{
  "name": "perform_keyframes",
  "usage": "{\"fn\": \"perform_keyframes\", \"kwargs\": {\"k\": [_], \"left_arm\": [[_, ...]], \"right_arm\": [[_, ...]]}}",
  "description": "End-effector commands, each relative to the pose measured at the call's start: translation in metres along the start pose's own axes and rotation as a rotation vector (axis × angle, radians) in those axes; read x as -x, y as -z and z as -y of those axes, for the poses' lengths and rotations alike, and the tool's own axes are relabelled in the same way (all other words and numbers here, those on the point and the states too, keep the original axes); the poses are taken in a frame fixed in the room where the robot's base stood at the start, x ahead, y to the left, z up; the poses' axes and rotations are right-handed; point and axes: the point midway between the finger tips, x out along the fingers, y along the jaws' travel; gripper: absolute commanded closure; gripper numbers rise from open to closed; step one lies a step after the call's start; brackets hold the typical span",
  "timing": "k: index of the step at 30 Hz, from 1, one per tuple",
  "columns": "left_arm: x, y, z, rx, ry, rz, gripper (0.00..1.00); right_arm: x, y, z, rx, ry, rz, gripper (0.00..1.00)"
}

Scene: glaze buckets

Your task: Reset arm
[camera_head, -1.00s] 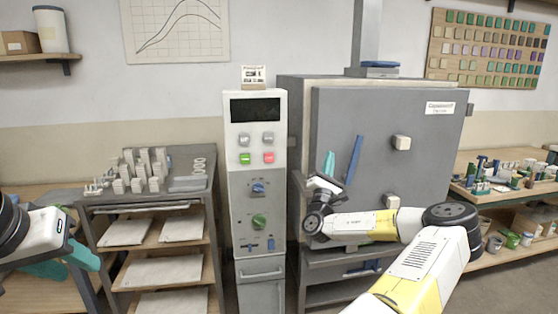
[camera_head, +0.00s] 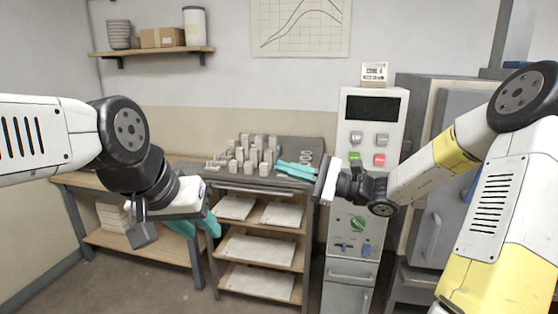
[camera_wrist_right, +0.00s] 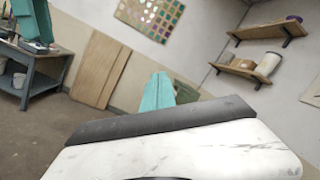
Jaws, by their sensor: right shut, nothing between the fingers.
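My right gripper (camera_head: 296,170) shows in the head view with its teal fingers pointing left, in front of the rack top. Its fingers are together and hold nothing. They also show in the right wrist view (camera_wrist_right: 158,92), beyond the white and black gripper body. My left gripper (camera_head: 198,226) hangs at the lower left with teal fingers angled down, in front of the wooden bench. Its wrist partly covers them, and I cannot tell whether they are open or shut.
A rack (camera_head: 264,182) bears many small grey pieces and holds pale slabs on its shelves. The control cabinet (camera_head: 347,222) stands close behind my right wrist. The grey kiln (camera_head: 432,220) is at the right, partly hidden by my arm. A wooden bench (camera_head: 105,238) is at left.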

Motion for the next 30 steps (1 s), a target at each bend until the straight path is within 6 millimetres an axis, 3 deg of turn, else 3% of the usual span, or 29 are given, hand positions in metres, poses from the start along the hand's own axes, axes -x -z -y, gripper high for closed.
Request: {"fn": "perform_keyframes", "kwargs": {"k": [1,2,6,9,12,16,21,25,30], "left_arm": [[0.0,0.0,0.0,0.0,0.0,0.0,0.64],[0.0,0.0,0.0,0.0,0.0,0.0,0.64],[0.0,0.0,0.0,0.0,0.0,0.0,0.64],[0.0,0.0,0.0,0.0,0.0,0.0,0.64],[0.0,0.0,0.0,0.0,0.0,0.0,0.64],[0.0,0.0,0.0,0.0,0.0,0.0,0.64],[0.0,0.0,0.0,0.0,0.0,0.0,0.64],[0.0,0.0,0.0,0.0,0.0,0.0,0.64],[0.0,0.0,0.0,0.0,0.0,0.0,0.64]], "right_arm": [[-0.012,-0.012,-0.031,0.052,-0.15,-0.033,1.0],[-0.015,-0.017,-0.048,0.08,-0.231,-0.054,1.0],[-0.007,-0.036,-0.114,0.238,-0.582,-0.158,1.0],[0.014,-0.048,-0.145,0.371,-0.799,-0.24,1.0],[0.043,-0.059,-0.161,0.522,-0.984,-0.33,1.0],[0.083,-0.076,-0.164,0.738,-1.175,-0.449,1.0],[0.131,-0.101,-0.147,1.026,-1.328,-0.598,1.0],[0.155,-0.115,-0.132,1.193,-1.375,-0.68,1.0],[0.171,-0.124,-0.122,1.297,-1.392,-0.731,1.0]]}}
